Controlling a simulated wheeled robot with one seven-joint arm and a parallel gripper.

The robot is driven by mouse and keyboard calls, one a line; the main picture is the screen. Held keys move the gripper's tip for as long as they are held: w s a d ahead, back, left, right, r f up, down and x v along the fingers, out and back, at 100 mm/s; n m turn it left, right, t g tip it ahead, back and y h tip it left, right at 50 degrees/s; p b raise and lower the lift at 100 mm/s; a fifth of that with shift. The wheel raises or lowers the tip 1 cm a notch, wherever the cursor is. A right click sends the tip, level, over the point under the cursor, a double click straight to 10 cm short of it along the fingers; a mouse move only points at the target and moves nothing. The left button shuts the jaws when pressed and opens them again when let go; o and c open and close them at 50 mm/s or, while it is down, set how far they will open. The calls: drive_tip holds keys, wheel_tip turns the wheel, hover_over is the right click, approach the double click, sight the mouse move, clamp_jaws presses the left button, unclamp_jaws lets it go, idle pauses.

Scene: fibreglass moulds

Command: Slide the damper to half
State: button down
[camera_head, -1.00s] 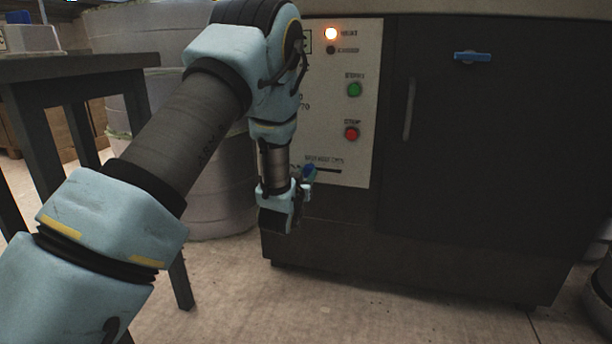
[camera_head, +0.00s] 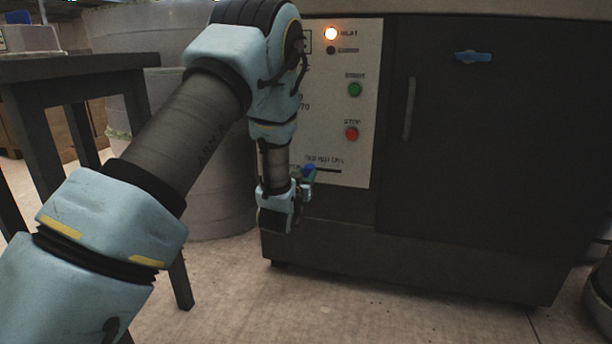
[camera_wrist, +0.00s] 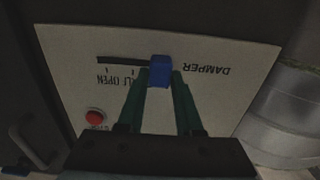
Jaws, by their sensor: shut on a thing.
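The damper is a blue slider knob (camera_head: 309,170) on a dark slot (camera_head: 330,171) low on the white control panel of the dark oven. In the wrist view the blue knob (camera_wrist: 159,70) sits between my fingertips, and the slot (camera_wrist: 120,61) runs off to its left, with tick marks and lettering beside it, partly hidden by my finger. The word DAMPER shows upside down to its right. My gripper (camera_wrist: 160,80) is shut on the knob. In the head view my gripper (camera_head: 303,183) reaches the panel from the left.
The panel (camera_head: 345,100) has a lit heat lamp (camera_head: 330,33), a green start button (camera_head: 354,89) and a red stop button (camera_head: 351,133). The oven door (camera_head: 480,130) has a vertical handle and a blue latch (camera_head: 472,57). A dark table (camera_head: 70,66) stands at left.

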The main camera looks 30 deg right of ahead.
drive_tip(key=s+d, duration=0.2)
drive_tip(key=d, duration=0.1)
drive_tip(key=shift+s, duration=0.4)
drive_tip(key=c, duration=0.6)
unclamp_jaws()
drive_tip(key=shift+o, duration=0.2)
drive_tip(key=shift+a, duration=0.1)
drive_tip(key=p+v, duration=0.3)
drive_tip(key=v, duration=0.7)
drive_tip(key=shift+s+a, duration=0.25)
drive_tip(key=shift+s, duration=0.05)
